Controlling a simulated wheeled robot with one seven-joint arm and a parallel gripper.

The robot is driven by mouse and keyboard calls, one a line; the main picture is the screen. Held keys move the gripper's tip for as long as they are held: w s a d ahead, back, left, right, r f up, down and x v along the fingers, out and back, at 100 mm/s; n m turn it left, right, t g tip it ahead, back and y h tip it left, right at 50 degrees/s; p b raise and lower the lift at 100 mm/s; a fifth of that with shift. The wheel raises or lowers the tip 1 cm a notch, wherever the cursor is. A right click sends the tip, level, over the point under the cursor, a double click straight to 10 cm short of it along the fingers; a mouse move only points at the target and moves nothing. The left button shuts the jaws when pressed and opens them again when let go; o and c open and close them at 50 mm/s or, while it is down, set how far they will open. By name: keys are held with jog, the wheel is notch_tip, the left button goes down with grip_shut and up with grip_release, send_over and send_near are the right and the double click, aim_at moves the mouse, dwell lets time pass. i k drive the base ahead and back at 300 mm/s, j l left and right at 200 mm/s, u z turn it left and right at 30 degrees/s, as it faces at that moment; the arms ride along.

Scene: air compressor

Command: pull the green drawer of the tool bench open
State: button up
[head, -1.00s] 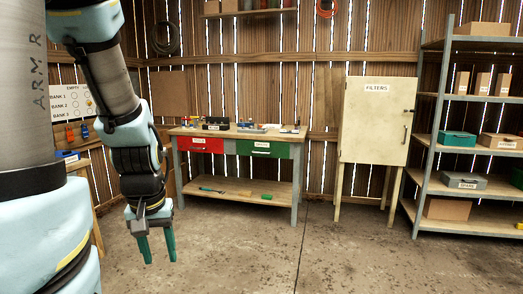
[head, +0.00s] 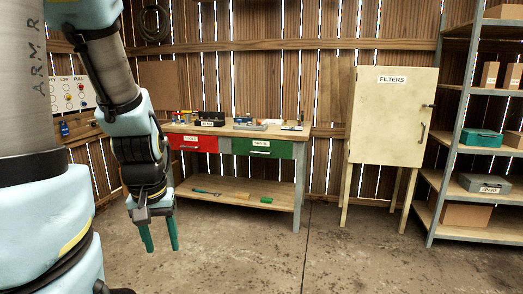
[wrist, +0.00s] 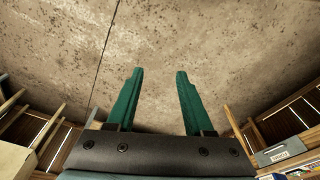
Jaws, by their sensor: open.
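The tool bench (head: 290,134) stands against the back wall, with a red drawer on the left and the green drawer (head: 275,149) on the right. The green drawer looks shut, with a pale bar handle (head: 260,153) and a small label on its front. My gripper (head: 160,248) hangs down in the left of the head view, in front of the bench and well short of it. Its two green fingers are apart and empty. In the wrist view my gripper (wrist: 159,75) points over bare concrete floor, with nothing between the fingers.
A cream filters cabinet (head: 388,115) and a metal shelf rack (head: 455,125) stand to the right. The floor before the bench is clear.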

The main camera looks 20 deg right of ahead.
aim_at(252, 147)
jog(key=i+l, duration=0.2)
jog(key=i, duration=0.3)
jog(key=i+l, duration=0.2)
jog(key=i, duration=0.3)
jog(key=i+l, duration=0.25)
jog(key=i, duration=0.2)
jog(key=i+l, duration=0.2)
jog(key=i, duration=0.3)
jog(key=i+l, duration=0.2)
jog(key=i, duration=0.3)
jog(key=i+l, duration=0.2)
jog(key=i, duration=0.3)
